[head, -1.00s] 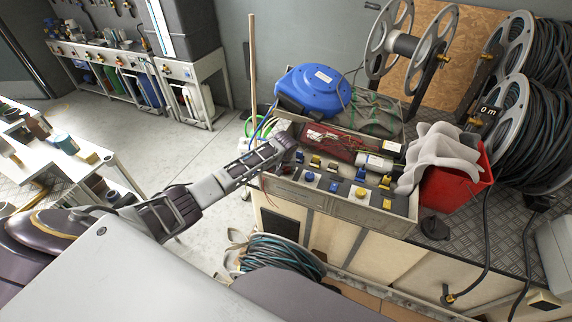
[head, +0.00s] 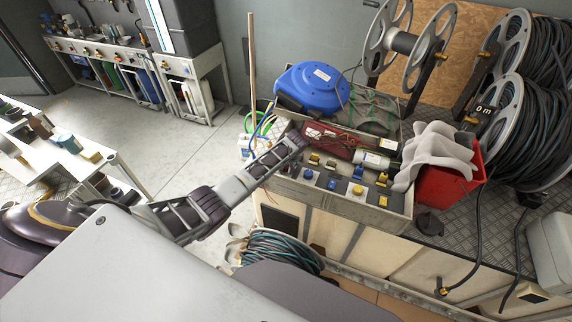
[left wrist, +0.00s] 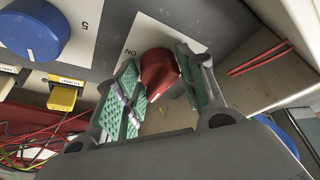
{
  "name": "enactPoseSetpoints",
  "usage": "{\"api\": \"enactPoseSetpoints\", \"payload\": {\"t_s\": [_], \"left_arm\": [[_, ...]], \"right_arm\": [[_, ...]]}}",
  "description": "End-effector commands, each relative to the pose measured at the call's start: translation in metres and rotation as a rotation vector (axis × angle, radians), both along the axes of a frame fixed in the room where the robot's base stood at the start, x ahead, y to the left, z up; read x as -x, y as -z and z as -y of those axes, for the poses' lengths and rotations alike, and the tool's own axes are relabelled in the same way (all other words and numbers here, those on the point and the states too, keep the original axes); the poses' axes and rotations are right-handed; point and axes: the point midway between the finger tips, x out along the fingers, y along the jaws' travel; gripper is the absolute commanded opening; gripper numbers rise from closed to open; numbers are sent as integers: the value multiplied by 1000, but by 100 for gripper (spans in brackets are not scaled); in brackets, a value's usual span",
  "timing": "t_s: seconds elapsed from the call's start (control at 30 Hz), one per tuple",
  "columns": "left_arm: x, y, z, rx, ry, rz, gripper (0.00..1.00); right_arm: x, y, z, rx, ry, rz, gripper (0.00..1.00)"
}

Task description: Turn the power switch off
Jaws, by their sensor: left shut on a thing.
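The power switch is a red knob (left wrist: 160,74) on a grey panel, with a label reading ON beside it in the left wrist view. My left gripper (left wrist: 157,62) has its green-padded fingers on both sides of the knob and is shut on it. In the head view my left gripper (head: 298,139) is at the left edge of the control box (head: 345,208). There it covers the red knob. My right gripper is not in view.
A blue knob (left wrist: 33,32) and a yellow switch (left wrist: 63,97) sit beside the red knob. Loose red wires lie close by. A blue hose reel (head: 313,88) stands behind the box, and a red bin (head: 450,185) to its right.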

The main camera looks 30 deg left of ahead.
Motion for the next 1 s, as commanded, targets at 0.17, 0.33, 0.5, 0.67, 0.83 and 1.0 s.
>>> {"api": "enactPoseSetpoints", "payload": {"t_s": [0.17,0.33,0.5,0.67,0.83,1.0], "left_arm": [[0,0,-1,0,-9,0,16],[0,0,-1,1,-8,1,16],[0,0,-1,1,-7,1,58],[0,0,-1,1,-6,1,58],[0,0,0,1,-5,1,58],[0,-3,1,0,-4,2,58]], "right_arm": [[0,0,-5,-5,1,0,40],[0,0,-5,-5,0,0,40],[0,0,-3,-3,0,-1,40],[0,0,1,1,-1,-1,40],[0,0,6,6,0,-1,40],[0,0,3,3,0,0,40]]}}
